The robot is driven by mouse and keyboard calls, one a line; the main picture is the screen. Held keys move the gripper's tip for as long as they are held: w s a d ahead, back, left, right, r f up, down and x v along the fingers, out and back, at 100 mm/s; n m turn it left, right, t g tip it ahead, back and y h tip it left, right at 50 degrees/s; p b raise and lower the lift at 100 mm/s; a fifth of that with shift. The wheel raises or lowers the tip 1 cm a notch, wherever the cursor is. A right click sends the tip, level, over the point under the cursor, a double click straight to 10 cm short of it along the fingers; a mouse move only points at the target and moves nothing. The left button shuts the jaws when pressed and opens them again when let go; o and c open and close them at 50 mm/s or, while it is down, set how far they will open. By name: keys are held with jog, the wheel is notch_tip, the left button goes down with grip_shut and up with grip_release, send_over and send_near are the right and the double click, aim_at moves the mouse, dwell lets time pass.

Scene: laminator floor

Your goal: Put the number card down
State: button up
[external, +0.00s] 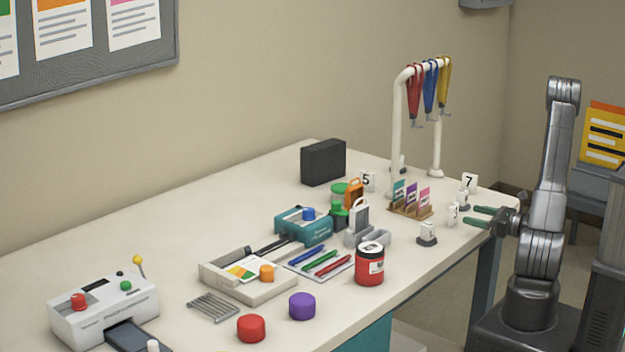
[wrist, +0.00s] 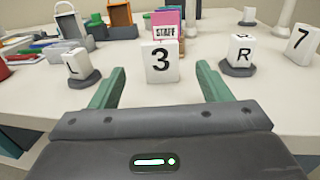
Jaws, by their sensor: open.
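A white number card with a black 3 (wrist: 162,62) stands upright on the table, centred ahead of my gripper in the wrist view. It also shows near the table's right edge in the external view (external: 453,214). My gripper (external: 474,216) is open, low at the table's right edge, with its green fingers pointing at the card. In the wrist view a gap shows on each side between the card and the fingers.
Blocks on dark round bases flank the 3 card: L (wrist: 78,65) to the left and R (wrist: 240,52) to the right. A wooden holder with coloured cards (external: 410,208) stands behind it. A white rack with lanyards (external: 397,130) rises farther back. The table's front left is more crowded.

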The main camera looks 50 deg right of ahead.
aim_at(456, 210)
jog(key=shift+w+a+p, duration=0.15)
jog(key=shift+w+a, duration=0.05)
jog(key=shift+w, duration=1.05)
jog(key=shift+w+a+p, duration=0.15)
jog(key=shift+w+a, duration=0.05)
jog(key=shift+w, duration=1.1)
jog(key=shift+w+a+p, duration=0.15)
jog(key=shift+w+a, duration=0.05)
jog(key=shift+w, duration=1.05)
jog(key=c, duration=1.1)
jog(key=shift+c, duration=0.2)
